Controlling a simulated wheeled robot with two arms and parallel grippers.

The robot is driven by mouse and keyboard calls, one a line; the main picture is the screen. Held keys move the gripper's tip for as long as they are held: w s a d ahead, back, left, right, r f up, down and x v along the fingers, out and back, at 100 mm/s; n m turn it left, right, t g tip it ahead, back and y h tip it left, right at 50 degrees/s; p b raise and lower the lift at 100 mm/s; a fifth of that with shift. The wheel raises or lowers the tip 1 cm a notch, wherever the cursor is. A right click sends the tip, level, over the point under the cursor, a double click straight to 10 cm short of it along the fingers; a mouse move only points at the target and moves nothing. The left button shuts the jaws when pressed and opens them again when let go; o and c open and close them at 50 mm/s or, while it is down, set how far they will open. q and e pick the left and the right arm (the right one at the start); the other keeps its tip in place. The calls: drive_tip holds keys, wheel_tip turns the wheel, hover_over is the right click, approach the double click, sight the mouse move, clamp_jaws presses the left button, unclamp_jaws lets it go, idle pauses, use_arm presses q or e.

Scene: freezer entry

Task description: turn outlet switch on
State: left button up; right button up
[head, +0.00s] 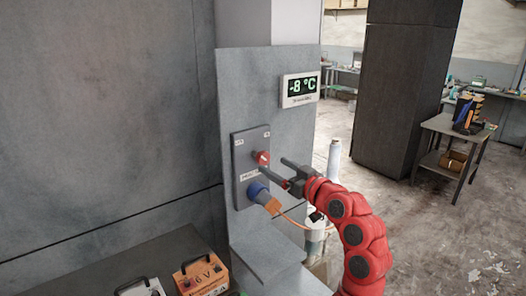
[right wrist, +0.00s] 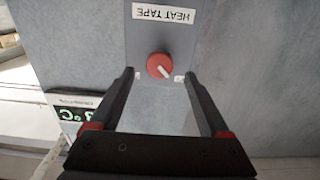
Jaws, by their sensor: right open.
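The outlet switch is a round red knob (head: 261,157) with a pale pointer mark, on a grey outlet panel (head: 243,150) fixed to the wall block. In the right wrist view the knob (right wrist: 160,65) sits beside a "HEAT TAPE" label (right wrist: 174,14), and its white mark lies at a slant. My right gripper (head: 271,164) is open in front of the panel. In its wrist view the fingertips (right wrist: 159,76) lie on either side of the knob; I cannot tell whether they touch it. My left gripper is out of view.
A blue socket (head: 257,190) with an orange plug (head: 272,206) and cable sits just below the knob. A display (head: 299,89) reading -8 °C hangs above right. An orange 6 V battery box (head: 203,275) stands on the dark bench at lower left.

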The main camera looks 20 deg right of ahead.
sight(265, 159)
drive_tip(key=p+x, duration=0.1)
drive_tip(key=x, duration=0.3)
drive_tip(key=shift+w+a+r+p, duration=0.1)
drive_tip(key=shift+w+p, duration=0.25)
drive_tip(key=shift+x, duration=0.8)
drive_tip(key=shift+c, duration=0.2)
clamp_jaws()
